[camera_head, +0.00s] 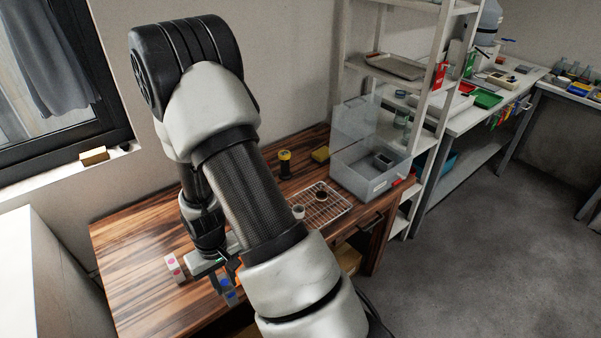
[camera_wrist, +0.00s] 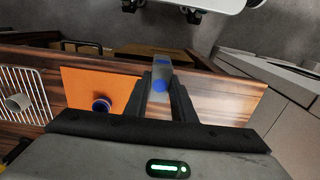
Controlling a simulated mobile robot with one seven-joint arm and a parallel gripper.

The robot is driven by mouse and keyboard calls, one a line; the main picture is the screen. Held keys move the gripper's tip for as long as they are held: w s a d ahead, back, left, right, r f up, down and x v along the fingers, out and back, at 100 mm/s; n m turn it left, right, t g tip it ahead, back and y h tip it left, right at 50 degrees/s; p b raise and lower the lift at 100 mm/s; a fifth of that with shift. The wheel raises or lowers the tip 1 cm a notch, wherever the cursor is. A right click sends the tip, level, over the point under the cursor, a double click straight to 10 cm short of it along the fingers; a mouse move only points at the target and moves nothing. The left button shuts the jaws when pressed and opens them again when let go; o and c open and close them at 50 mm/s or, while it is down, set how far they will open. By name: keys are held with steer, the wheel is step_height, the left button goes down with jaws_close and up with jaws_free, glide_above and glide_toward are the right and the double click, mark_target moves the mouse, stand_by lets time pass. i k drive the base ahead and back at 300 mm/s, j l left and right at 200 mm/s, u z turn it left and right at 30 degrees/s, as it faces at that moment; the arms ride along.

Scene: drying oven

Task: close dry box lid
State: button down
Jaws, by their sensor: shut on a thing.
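The dry box (camera_head: 372,170) is a clear box at the right end of the wooden desk. Its clear lid (camera_head: 353,122) stands raised at the back, so the box is open, and a small grey item sits inside. My gripper (camera_head: 224,280) is at the front left of the desk, well away from the box. In the wrist view my gripper (camera_wrist: 161,100) is shut on a pale block with blue dots (camera_wrist: 160,70). In the head view this block (camera_head: 230,296) is partly hidden by my gripper.
A pale block with pink dots (camera_head: 175,268) stands left of my gripper. A wire rack (camera_head: 328,208) with small cups lies between my arm and the box. A yellow-black container (camera_head: 285,164) stands behind. An orange mat (camera_wrist: 85,85) bears a blue-rimmed item (camera_wrist: 101,105). A shelf (camera_head: 395,75) rises behind the box.

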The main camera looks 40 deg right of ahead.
mark_target(368, 178)
steer(key=k+l, duration=0.1)
steer(key=l, duration=3.55)
steer(key=k, duration=0.05)
